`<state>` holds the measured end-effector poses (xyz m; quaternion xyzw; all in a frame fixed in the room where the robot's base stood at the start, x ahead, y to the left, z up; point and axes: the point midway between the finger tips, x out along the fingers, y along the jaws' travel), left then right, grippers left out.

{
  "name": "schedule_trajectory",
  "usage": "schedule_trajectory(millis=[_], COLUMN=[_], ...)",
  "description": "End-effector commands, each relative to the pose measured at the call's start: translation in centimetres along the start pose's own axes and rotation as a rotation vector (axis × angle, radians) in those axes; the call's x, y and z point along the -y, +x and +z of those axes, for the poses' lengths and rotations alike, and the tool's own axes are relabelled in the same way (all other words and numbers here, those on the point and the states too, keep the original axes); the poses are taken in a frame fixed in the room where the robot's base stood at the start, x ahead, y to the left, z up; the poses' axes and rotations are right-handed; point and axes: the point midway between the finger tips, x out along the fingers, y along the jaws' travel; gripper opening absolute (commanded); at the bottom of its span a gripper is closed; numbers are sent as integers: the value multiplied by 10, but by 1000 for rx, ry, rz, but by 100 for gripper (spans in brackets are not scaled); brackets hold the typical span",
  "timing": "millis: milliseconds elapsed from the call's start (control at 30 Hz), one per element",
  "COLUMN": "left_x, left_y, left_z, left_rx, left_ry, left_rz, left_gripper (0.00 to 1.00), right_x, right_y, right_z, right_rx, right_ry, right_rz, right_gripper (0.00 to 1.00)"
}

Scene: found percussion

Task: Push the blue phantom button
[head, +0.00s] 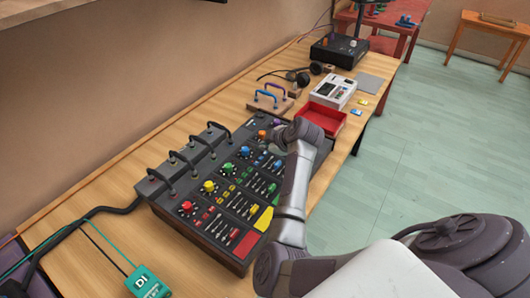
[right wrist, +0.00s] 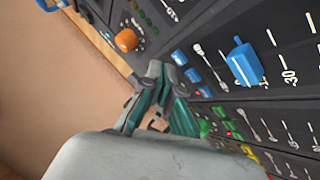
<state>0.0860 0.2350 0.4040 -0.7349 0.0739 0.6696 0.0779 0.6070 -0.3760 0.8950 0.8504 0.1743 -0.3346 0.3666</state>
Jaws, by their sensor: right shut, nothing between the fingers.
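The black mixing console (head: 205,222) lies on the wooden table, with rows of coloured knobs, buttons and faders. Its blue strip has a blue knob (head: 245,151). In the right wrist view, small blue buttons (right wrist: 192,75) form a short column beside a large blue fader cap (right wrist: 242,65). No label tells me which one is the phantom button. My right gripper (right wrist: 163,82) is shut and empty, its teal-sided fingers close to the blue buttons; I cannot tell whether they touch. In the head view my right wrist hides part of the console's far right side. My left gripper is not in view.
An orange knob (right wrist: 127,40) and green buttons (right wrist: 205,128) sit near the fingers. Black cable loops (head: 160,184) stand along the console's back edge. A red tray (head: 324,119) and white device (head: 333,92) stand beyond it. A teal DI box (head: 147,283) lies at front left.

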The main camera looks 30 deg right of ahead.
Motion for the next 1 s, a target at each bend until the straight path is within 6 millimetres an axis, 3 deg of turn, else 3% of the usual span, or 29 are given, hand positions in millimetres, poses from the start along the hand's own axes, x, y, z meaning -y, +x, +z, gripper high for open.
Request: schedule_trajectory(millis=[1000], left_x=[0], left_y=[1], left_z=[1], left_rx=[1], left_ry=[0], left_rz=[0], left_gripper=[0], right_x=[5], right_y=[7], right_z=[5], right_rx=[0], right_ry=[0], right_rz=[0], right_gripper=[0])
